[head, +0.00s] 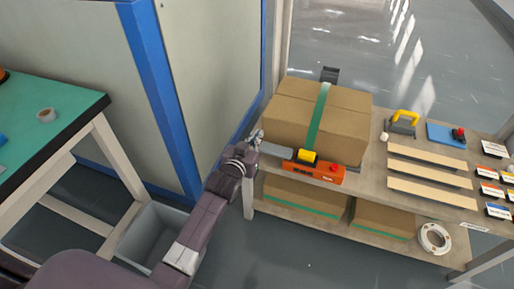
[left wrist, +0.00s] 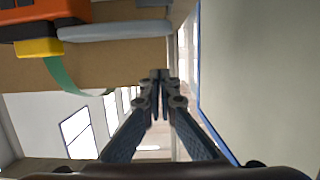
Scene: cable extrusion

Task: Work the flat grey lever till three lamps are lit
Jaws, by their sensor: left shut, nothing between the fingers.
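The flat grey lever (head: 277,151) sticks out to the left from an orange tool (head: 314,171) with a yellow block (head: 307,156), at the front of a strapped cardboard box (head: 285,114). The lever (left wrist: 115,31) also shows in the left wrist view, beside the orange body (left wrist: 40,22). My left gripper (head: 257,137) is at the lever's free end, shut and empty. In the left wrist view its fingertips (left wrist: 160,80) meet, with the lever off to one side; I cannot tell whether they touch it. Lit lamps cannot be made out. My right gripper is out of view.
The box stands on a shelf bench with wooden slats (head: 427,175), a yellow-handled tool (head: 404,122) and a blue pad (head: 446,134). A blue-framed panel (head: 160,100) stands close left of my left arm. A grey bin (head: 150,234) is on the floor.

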